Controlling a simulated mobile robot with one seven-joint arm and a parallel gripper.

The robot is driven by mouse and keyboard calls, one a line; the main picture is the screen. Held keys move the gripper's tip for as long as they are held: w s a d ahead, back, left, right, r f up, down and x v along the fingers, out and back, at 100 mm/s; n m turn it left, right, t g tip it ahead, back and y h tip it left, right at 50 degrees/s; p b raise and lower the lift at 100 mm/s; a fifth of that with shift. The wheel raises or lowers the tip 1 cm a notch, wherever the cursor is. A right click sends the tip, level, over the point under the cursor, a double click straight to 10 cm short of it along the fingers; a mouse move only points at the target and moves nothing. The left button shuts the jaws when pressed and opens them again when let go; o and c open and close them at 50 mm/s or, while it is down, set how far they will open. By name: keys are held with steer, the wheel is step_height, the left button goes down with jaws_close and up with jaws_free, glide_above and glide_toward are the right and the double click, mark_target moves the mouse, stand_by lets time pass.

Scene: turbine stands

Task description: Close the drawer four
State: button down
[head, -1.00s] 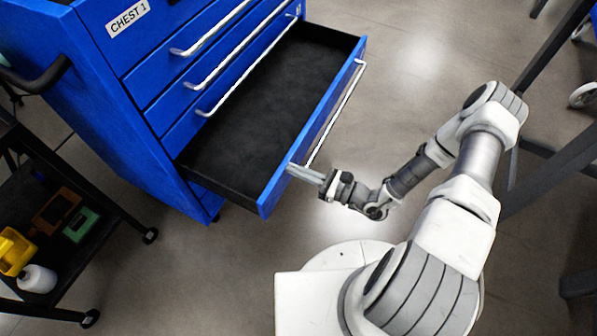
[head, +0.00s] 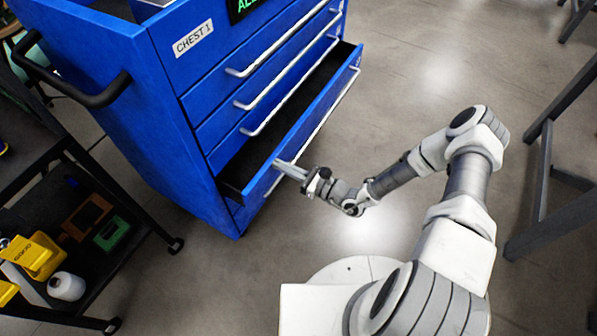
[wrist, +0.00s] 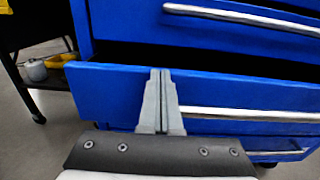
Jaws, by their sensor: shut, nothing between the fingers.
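The blue tool chest labelled CHEST 1 (head: 160,110) stands at the upper left in the head view. Its fourth drawer from the top (head: 258,192) is partly open, with a dark strip of its inside showing behind the front. The drawer front also shows in the wrist view (wrist: 105,95), with its silver handle (wrist: 250,115) to the right of my fingers. My gripper (head: 280,164) is shut and empty, its fingertips at the left part of the drawer front, seemingly touching it. In the wrist view my gripper (wrist: 160,75) overlaps the front near the handle's left end.
A black cart (head: 100,165) with yellow boxes (head: 38,255), a green item and a white bottle (head: 66,286) stands left of the chest. A dark metal frame (head: 545,170) stands at the right. The floor between is clear.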

steer(key=x, duration=0.9)
steer(key=shift+a, duration=0.2)
steer(key=shift+w+a+r, duration=0.15)
steer(key=shift+w+a, duration=0.3)
steer(key=shift+a, duration=0.05)
